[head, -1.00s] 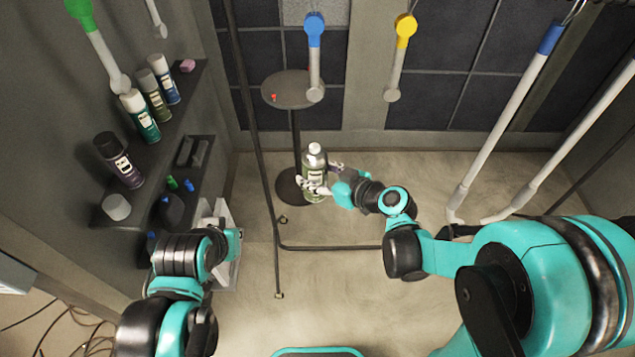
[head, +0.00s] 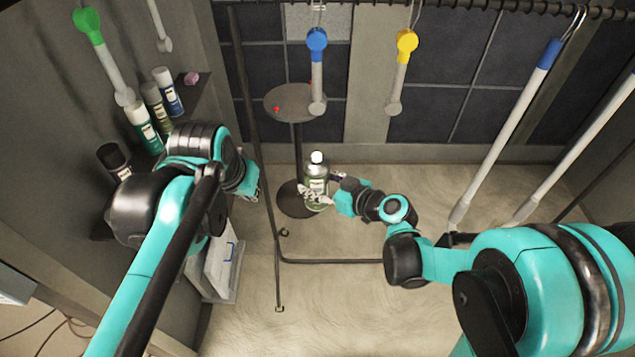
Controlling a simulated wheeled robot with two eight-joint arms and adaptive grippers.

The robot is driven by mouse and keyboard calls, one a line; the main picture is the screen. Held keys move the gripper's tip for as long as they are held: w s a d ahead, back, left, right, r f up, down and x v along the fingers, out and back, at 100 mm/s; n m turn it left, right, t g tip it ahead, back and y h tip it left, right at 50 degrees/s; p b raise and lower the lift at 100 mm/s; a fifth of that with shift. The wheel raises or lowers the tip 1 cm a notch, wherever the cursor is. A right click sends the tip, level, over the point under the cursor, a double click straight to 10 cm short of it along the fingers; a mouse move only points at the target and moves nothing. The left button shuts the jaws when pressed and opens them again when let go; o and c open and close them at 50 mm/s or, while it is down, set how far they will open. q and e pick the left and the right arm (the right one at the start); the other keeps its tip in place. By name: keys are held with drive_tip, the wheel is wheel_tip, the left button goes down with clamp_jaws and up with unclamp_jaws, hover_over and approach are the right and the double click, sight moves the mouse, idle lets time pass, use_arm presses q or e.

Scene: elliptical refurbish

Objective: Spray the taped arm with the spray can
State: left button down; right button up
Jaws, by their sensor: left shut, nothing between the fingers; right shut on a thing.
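My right gripper (head: 332,195) is shut on a spray can (head: 316,177) with a white cap and a grey-green label. It holds the can upright in front of the round stand. My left gripper (head: 252,192) is shut and empty, left of the black pole. Arms hang from the rail: a short blue-topped arm (head: 317,70), a short yellow-topped arm (head: 401,70) and a long arm with a blue band (head: 515,130). A green-topped arm (head: 103,55) hangs at the left wall. I cannot tell for sure which arm is taped.
Several spray cans stand on the left wall shelf, among them a green one (head: 143,127) and a dark one (head: 114,160). A round stand (head: 290,104) is behind the held can. The rack's black pole (head: 251,110) stands between my grippers.

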use_arm(q)
drive_tip(key=w+d+r+m+g, duration=0.2)
drive_tip(key=w+d+r, duration=0.5)
drive_tip(key=w, duration=0.1)
drive_tip(key=m+g, duration=0.2)
drive_tip(key=g, duration=0.1)
approach(317, 155)
drive_tip(key=shift+y, duration=0.3)
drive_tip(key=shift+s+d+f, duration=0.1)
drive_tip(key=shift+d+f, duration=0.05)
drive_tip(key=shift+f, duration=1.2)
drive_tip(key=shift+d+f, duration=0.1)
drive_tip(key=shift+f, duration=1.25)
drive_tip(key=shift+f, duration=0.25)
drive_tip(key=shift+f, duration=0.9)
drive_tip(key=shift+r, duration=2.5)
drive_tip(key=shift+r, duration=0.1)
